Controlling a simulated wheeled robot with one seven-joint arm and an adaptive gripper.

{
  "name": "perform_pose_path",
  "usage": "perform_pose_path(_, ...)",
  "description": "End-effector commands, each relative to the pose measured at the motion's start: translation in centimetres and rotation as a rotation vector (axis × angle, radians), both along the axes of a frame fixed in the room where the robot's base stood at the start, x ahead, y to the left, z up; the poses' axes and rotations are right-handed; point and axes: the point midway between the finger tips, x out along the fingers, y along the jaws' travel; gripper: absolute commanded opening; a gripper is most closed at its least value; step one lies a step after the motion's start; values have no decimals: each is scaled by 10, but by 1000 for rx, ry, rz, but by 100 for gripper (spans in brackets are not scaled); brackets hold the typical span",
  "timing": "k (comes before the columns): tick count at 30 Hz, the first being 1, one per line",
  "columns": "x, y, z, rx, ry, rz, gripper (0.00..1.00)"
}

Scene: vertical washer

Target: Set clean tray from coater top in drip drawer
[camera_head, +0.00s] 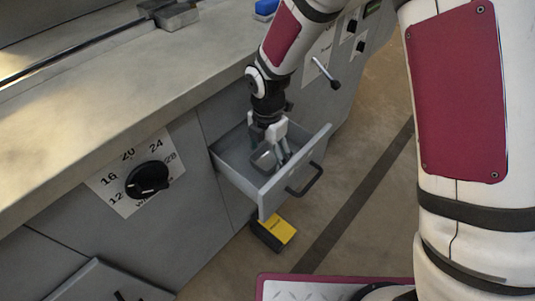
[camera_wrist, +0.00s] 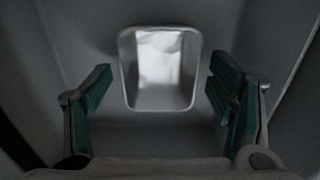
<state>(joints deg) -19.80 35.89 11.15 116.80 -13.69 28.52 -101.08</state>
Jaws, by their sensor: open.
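The drip drawer (camera_head: 236,169) is pulled out from the front of the grey machine. A small metal tray (camera_head: 263,160) lies inside it. In the wrist view the tray (camera_wrist: 160,68) is a shiny rounded rectangle, and looks upright on the drawer floor (camera_wrist: 150,135). My gripper (camera_head: 274,155) reaches down into the drawer. Its green-padded fingers (camera_wrist: 160,95) are spread wide, one on each side of the tray, with a gap on both sides. In the head view the fingers hide part of the tray.
The drawer's front panel with its dark handle (camera_head: 306,182) stands out over the floor. A yellow and black object (camera_head: 274,231) is on the floor below. A black dial (camera_head: 147,180) is on the machine's front. Grey blocks (camera_head: 170,13) and a blue item (camera_head: 265,8) are on top.

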Motion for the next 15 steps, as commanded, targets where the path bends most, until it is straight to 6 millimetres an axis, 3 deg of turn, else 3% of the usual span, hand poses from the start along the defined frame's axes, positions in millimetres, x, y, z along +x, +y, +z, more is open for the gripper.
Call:
perform_pose_path(9, 1, 0, 69, 1, -5, -2, 76)
perform_pose_path(15, 0, 0, 97, 2, -3, -1, 76)
